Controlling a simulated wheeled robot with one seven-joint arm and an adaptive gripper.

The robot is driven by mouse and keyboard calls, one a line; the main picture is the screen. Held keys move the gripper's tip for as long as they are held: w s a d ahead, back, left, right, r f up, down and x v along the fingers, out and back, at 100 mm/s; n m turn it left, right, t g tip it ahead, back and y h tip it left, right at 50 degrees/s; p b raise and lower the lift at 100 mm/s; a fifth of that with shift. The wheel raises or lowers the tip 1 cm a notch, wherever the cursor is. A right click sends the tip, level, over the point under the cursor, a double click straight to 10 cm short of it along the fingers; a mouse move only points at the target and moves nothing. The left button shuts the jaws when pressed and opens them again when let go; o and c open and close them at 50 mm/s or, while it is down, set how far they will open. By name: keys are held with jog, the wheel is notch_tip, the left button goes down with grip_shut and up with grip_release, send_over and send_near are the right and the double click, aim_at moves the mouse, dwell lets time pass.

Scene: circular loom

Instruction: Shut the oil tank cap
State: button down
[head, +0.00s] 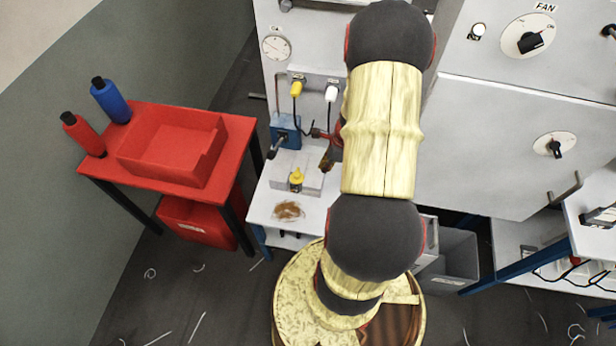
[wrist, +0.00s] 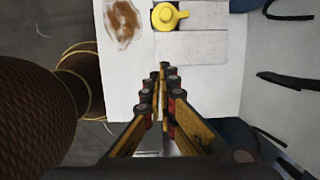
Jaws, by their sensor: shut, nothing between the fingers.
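The yellow cap (head: 296,179) is on a light grey block-shaped tank (head: 313,183) on the white bench. In the wrist view the cap (wrist: 169,16) is near the top edge, with a dark patch around it and a small tab to its right. I cannot tell whether it is fully seated. My gripper (head: 326,162) shows partly from behind my arm, above and right of the cap. In the wrist view my gripper (wrist: 163,68) has its fingertips together and empty, pointing at the tank's top, apart from the cap.
A brown stain (head: 288,210) marks the bench in front of the tank. A blue box (head: 286,131) and yellow and white knobbed levers (head: 296,88) are behind. A red table (head: 243,130) with a tray and bottles stands left. The machine panel (head: 500,140) rises on the right.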

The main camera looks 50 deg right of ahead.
aim_at(301, 182)
jog(key=shift+m, duration=0.7)
jog(key=b+x, duration=0.3)
jog(key=x, duration=0.6)
jog(key=shift+f+b, duration=0.35)
jog(key=shift+f, duration=0.05)
jog(key=w, duration=0.1)
jog(key=w+a, duration=0.1)
jog(key=w, duration=0.1)
jog(key=shift+a+f, duration=0.1)
jog(key=shift+f, duration=0.05)
jog(key=shift+w+a, duration=0.15)
jog(key=shift+w, duration=0.35)
jog(key=shift+w+a+m+p, duration=0.5)
jog(key=shift+w+a, duration=0.1)
jog(key=shift+a, duration=0.1)
